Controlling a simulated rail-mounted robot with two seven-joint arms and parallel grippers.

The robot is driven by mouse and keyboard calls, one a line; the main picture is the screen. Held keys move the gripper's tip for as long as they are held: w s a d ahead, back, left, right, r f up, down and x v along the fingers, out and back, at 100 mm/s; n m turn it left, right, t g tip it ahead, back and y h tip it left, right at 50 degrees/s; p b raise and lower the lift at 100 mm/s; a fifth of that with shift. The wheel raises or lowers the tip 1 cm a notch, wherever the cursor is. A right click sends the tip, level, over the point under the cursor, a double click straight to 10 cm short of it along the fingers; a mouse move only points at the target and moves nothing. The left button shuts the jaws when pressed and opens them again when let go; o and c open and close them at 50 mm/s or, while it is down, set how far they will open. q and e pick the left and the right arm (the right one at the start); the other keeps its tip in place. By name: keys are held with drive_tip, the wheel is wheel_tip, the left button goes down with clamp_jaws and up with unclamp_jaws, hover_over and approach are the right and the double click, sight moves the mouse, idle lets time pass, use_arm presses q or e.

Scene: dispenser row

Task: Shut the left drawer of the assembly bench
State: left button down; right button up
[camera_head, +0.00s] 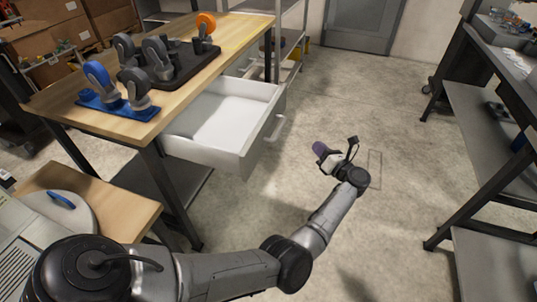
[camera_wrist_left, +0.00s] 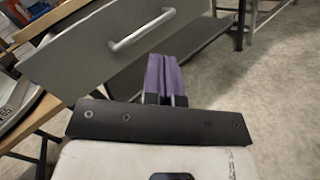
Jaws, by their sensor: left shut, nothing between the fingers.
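The assembly bench (camera_head: 60,100) has a wooden top and dark legs. Its left drawer (camera_head: 247,165) is pulled out, with a white, empty inside and a bar handle (camera_head: 276,128) on its front. In the left wrist view the grey drawer front (camera_wrist_left: 75,60) and its handle (camera_wrist_left: 142,30) fill the upper left. My left gripper (camera_head: 320,148) has purple fingers, which also show in the left wrist view (camera_wrist_left: 164,72). They are shut and empty, in front of the drawer and apart from it in the head view. My right gripper is out of view.
Caster wheels on a blue plate (camera_head: 122,110) and a black tray (camera_head: 180,72) stand on the bench top. A smaller wooden table (camera_head: 100,190) is at the lower left. Dark-framed shelving (camera_head: 480,140) stands at the right. The floor between is clear.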

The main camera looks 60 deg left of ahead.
use_arm(q)
drive_tip(key=s+d+f+n+g+h, duration=0.2)
drive_tip(key=s+d+n+g+h, duration=0.25)
drive_tip(key=s+n+g, duration=0.65)
drive_tip(key=n, duration=0.2)
approach(253, 157)
drive_tip(key=shift+t+h, duration=0.35)
drive_tip(key=shift+t, duration=0.05)
drive_tip(key=x, duration=0.5)
drive_tip(key=r+x, duration=0.1)
drive_tip(key=x, duration=0.1)
drive_tip(key=shift+s+a, duration=0.15)
drive_tip(key=shift+a, duration=0.1)
drive_tip(key=shift+f, duration=0.1)
